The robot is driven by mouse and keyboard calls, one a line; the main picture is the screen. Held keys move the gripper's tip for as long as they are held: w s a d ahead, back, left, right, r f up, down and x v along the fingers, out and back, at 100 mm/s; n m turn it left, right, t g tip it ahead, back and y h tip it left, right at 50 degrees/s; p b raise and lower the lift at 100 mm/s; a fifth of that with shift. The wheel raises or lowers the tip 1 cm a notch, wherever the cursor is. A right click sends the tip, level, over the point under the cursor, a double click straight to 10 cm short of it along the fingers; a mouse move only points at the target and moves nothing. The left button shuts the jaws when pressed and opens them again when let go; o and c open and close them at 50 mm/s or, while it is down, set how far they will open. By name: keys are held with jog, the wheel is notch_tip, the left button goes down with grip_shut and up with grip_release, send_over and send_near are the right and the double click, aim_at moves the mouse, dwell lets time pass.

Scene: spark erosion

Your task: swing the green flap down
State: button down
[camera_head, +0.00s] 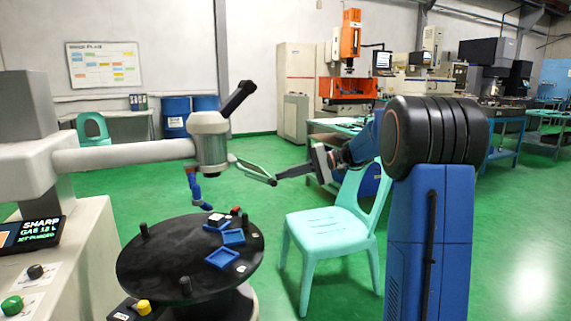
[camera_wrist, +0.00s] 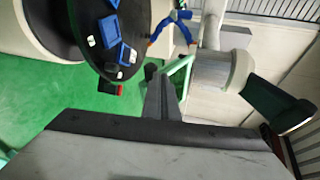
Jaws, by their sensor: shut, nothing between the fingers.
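The green flap (camera_head: 252,170) is a thin pale-green frame on the right side of the grey cylindrical machine head (camera_head: 209,145). It sticks out to the right, sloping slightly downward, above the level of the black round table. It also shows in the wrist view (camera_wrist: 178,66), beside the cylinder. My gripper (camera_head: 279,178) comes in from the right, its shut, empty fingertips at the flap's outer end. In the wrist view, the dark fingers (camera_wrist: 160,88) lie close to the green frame and partly cover it. I cannot tell whether they touch.
The black round table (camera_head: 150,265) below the head holds blue trays (camera_head: 222,258), small blocks and upright dark posts. A blue jointed hose (camera_head: 194,188) hangs below the head. A pale green chair (camera_head: 330,225) stands below my arm. Green floor is open between chair and table.

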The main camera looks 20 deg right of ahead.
jog(key=shift+a+f+m+t+y, duration=0.25)
jog(key=shift+a+f+y, duration=0.45)
jog(key=shift+a+f, duration=2)
jog(key=shift+a+f+m+t+y, duration=0.25)
jog(key=shift+a+f+y, duration=0.45)
jog(key=shift+a+f, duration=1.95)
jog(key=shift+d+f, duration=0.25)
